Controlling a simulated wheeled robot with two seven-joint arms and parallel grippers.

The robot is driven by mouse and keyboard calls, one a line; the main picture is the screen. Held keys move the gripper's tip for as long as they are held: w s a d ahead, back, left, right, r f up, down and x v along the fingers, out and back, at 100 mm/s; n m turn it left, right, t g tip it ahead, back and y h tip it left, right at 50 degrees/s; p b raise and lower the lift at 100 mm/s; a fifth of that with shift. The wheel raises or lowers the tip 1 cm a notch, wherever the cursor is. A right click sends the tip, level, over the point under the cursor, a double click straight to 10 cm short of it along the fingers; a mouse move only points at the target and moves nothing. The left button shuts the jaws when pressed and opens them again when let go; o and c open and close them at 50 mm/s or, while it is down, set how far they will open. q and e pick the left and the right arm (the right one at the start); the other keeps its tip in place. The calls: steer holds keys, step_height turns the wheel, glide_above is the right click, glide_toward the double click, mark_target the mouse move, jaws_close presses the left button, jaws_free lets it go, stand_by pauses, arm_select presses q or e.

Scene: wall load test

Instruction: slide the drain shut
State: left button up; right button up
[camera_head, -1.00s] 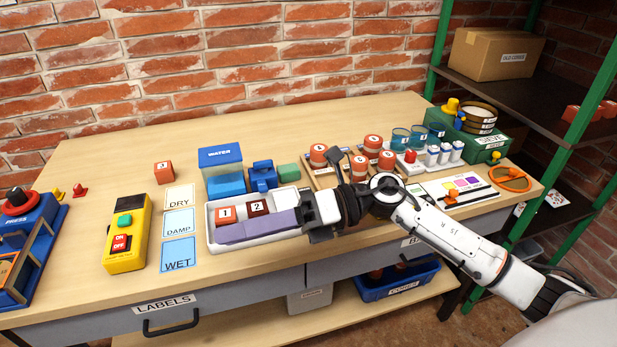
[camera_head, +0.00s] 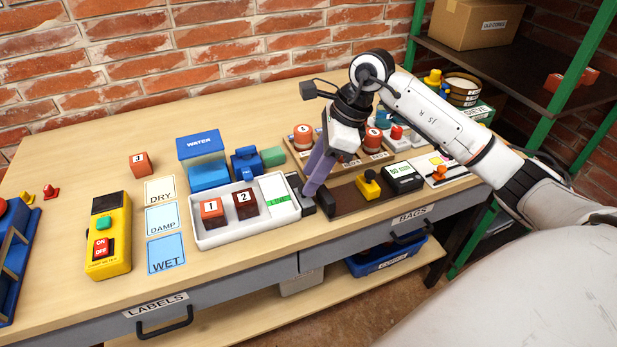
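A white tray (camera_head: 235,237) sits at the table's front edge. Its right end has a white panel (camera_head: 274,187) with a small green label, whose word I cannot read for sure. A dark block (camera_head: 304,203) stands at the tray's right end and may be the drain's slide; I cannot tell. My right gripper (camera_head: 312,189) points down there, its purple fingers beside the dark block. The fingers overlap in this view, so their gap and any contact are hidden. My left gripper is not in view.
Red block 1 (camera_head: 212,213) and dark red block 2 (camera_head: 245,204) sit in the tray. The blue water tank (camera_head: 208,174) stands behind. Bare table lies in front.

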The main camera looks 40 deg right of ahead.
steer(key=shift+x, duration=1.1)
